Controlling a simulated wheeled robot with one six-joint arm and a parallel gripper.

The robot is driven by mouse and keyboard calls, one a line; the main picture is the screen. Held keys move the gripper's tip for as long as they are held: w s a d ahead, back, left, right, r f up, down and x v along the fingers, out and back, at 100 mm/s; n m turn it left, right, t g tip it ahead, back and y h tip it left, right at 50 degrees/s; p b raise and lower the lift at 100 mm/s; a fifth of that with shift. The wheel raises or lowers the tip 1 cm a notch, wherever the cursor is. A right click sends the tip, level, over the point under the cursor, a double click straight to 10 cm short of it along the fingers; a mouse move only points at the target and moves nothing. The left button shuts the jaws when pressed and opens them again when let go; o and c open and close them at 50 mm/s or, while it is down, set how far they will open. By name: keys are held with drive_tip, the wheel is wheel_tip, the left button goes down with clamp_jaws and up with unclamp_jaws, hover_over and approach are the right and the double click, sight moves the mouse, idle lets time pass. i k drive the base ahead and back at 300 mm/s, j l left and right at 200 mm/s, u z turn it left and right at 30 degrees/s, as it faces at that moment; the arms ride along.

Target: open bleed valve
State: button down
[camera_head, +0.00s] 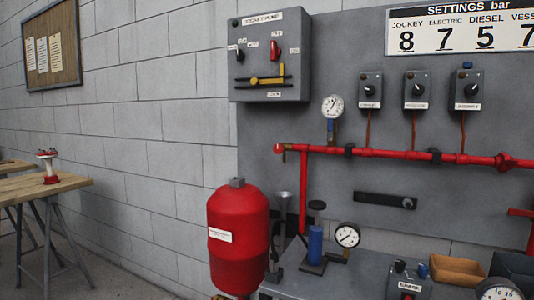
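No part is clearly labelled as the bleed valve. A red horizontal pipe (385,153) runs along the grey wall panel. At its left end is a rounded red fitting (278,148) with a small brass-coloured part below it; this may be the bleed valve, but I cannot tell its setting. A gauge (333,106) with a blue part under it stands above the pipe. A grey funnel-like piece (285,196) stands below the pipe's left end. My gripper is not in view.
A red pressure vessel (238,240) stands at the bench's left. The grey bench (340,284) carries a blue cylinder (315,245), a gauge (347,235) and an orange-brown tray (458,270). A jockey pump box (270,55) and several switch boxes hang above. A wooden table (75,188) stands far left.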

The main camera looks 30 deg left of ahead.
sight(278, 149)
drive_tip(key=j+u, duration=0.1)
drive_tip(key=u, duration=1.1)
drive_tip(key=k+j, duration=0.05)
drive_tip(key=j, duration=0.05)
